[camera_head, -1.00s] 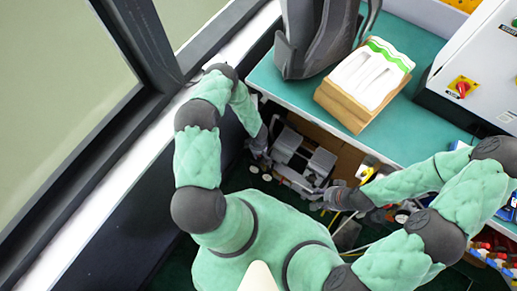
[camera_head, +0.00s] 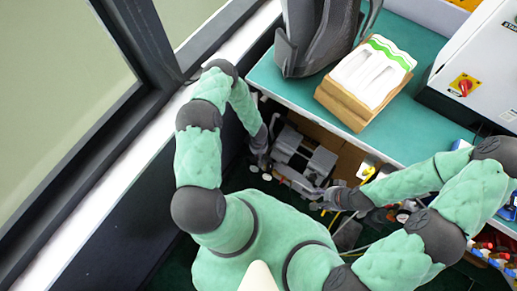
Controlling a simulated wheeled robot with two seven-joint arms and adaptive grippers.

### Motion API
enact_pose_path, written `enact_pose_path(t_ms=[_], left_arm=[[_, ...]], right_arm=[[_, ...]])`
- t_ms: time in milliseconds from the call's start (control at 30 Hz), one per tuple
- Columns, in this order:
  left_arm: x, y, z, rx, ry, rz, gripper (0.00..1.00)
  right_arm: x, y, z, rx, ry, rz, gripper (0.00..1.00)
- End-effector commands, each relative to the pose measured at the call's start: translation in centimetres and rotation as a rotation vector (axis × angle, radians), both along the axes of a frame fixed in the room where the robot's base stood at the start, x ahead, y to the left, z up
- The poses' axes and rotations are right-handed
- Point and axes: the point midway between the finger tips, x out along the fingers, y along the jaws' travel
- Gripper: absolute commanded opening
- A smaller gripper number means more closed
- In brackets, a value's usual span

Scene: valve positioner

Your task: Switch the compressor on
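A grey boxy machine (camera_head: 303,158), which looks like the compressor, sits low under the green bench. My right gripper (camera_head: 322,200) is at its lower right end, close to it; I cannot tell whether they touch. The fingers are small and dark, so their opening is unclear. My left gripper (camera_head: 263,160) hangs at the machine's left end, partly hidden against dark parts, and its opening is unclear too. No switch on the machine can be made out.
The green bench (camera_head: 415,130) overhangs the machine. On it are a wooden block with a white and green top (camera_head: 365,80) and a dark grey chair-like shape (camera_head: 318,40). A white cabinet (camera_head: 485,60) carries a red rotary switch (camera_head: 465,87). A window frame and dark wall border the left.

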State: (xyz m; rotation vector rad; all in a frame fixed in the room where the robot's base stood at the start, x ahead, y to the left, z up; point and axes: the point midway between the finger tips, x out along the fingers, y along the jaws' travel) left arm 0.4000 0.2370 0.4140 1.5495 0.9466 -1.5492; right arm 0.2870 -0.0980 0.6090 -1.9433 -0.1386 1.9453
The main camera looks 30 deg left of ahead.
Motion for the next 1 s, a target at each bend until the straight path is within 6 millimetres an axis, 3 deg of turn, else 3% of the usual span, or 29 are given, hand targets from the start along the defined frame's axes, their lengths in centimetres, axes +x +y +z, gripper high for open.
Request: enact_pose_path(t_ms=[1000], left_arm=[[-0.61,0.18,-0.03,-0.001,0.001,-0.942,0.00]], right_arm=[[0.00,0.00,-0.80,0.000,0.000,0.000,0.40]])
